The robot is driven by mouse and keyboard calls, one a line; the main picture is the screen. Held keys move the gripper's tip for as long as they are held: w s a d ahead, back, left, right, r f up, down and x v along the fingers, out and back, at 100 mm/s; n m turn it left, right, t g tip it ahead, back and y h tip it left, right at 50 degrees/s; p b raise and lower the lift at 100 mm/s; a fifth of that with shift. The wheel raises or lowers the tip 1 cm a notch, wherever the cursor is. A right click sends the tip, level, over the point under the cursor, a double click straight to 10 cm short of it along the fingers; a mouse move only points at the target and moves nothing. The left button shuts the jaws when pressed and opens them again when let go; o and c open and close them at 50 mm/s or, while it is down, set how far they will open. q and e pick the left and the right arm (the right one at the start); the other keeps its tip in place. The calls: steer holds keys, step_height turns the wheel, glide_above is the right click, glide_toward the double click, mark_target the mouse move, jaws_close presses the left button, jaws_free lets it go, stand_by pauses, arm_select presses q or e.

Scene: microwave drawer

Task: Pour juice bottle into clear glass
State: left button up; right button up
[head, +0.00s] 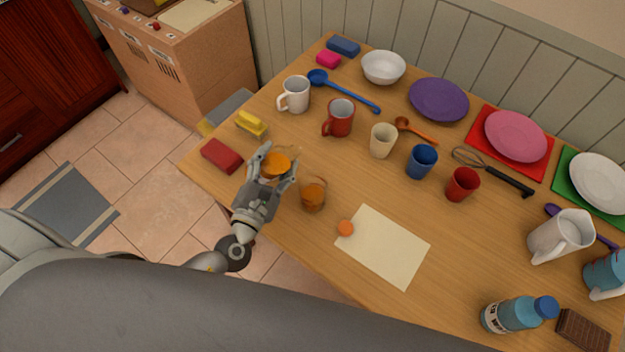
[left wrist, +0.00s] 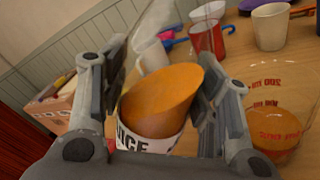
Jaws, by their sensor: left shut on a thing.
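My left gripper (head: 272,172) is shut on the juice bottle (head: 276,163), a clear container with orange juice inside. In the left wrist view the bottle (left wrist: 160,105) sits between the fingers, with a white label low on it. Its juice surface slants across the bottle, so it looks tilted; its mouth is hard to make out. The clear glass (head: 313,194) stands on the table just right of the gripper and holds orange liquid. The glass (left wrist: 275,130) also shows in the left wrist view, with red markings. My right gripper is not in view.
A red block (head: 222,156) and a yellow sponge (head: 251,123) lie left of the gripper. A red mug (head: 339,118) and a cream cup (head: 383,141) stand behind. An orange cap (head: 345,228) lies at the edge of a pale sheet (head: 385,250).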

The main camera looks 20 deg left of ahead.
mark_target(275, 150)
arm_select(q)
steer(key=r+n+p, duration=0.1)
steer(key=r+n, duration=0.2)
steer(key=r, duration=0.1)
steer(key=r+n+p, duration=0.2)
steer(key=r+n, duration=0.1)
steer(key=r, duration=0.2)
steer(key=shift+d, duration=0.2)
steer(key=shift+f, duration=0.1)
step_height(275, 150, up, 4)
steer(key=p, duration=0.4)
